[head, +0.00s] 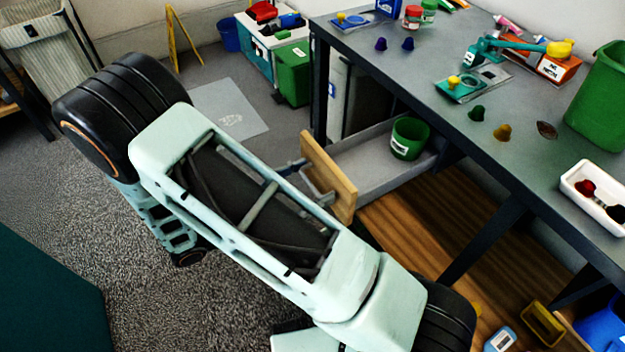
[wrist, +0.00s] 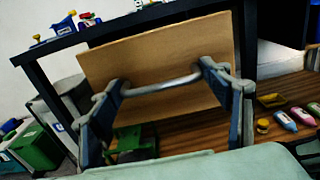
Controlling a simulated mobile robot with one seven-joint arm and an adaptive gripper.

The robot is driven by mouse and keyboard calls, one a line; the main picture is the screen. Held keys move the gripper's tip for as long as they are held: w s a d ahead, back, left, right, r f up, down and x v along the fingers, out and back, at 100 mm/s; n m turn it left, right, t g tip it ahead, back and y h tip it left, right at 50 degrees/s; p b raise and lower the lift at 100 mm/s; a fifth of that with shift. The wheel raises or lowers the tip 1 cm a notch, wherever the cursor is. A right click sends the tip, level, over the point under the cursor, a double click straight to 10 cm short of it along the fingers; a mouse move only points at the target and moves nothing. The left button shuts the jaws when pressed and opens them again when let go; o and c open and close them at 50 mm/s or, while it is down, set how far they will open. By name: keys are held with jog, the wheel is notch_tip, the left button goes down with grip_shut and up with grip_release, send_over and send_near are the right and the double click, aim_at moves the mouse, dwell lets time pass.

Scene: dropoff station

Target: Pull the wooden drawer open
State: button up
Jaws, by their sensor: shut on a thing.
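The wooden drawer front (head: 330,175) stands out from under the grey table in the head view, with the grey drawer box (head: 365,158) pulled out behind it. A green cup (head: 409,138) sits inside the drawer. In the wrist view the drawer front (wrist: 170,48) fills the upper middle, slightly tilted in the picture, with a grey bar handle (wrist: 162,86) across it. My gripper (wrist: 164,80) is shut on the handle, one finger at each end of the bar. In the head view my arm hides most of the gripper and the handle.
The grey table (head: 455,115) carries several small items and a white tray (head: 592,196). A green bin (head: 293,72) stands on the floor at the back. Yellow and blue items (head: 541,324) lie low at the right.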

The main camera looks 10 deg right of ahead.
jog(key=shift+s+f, duration=0.1)
jog(key=shift+s, duration=0.05)
jog(key=o, duration=1.4)
jog(key=shift+d, duration=0.1)
jog(key=v, duration=1.2)
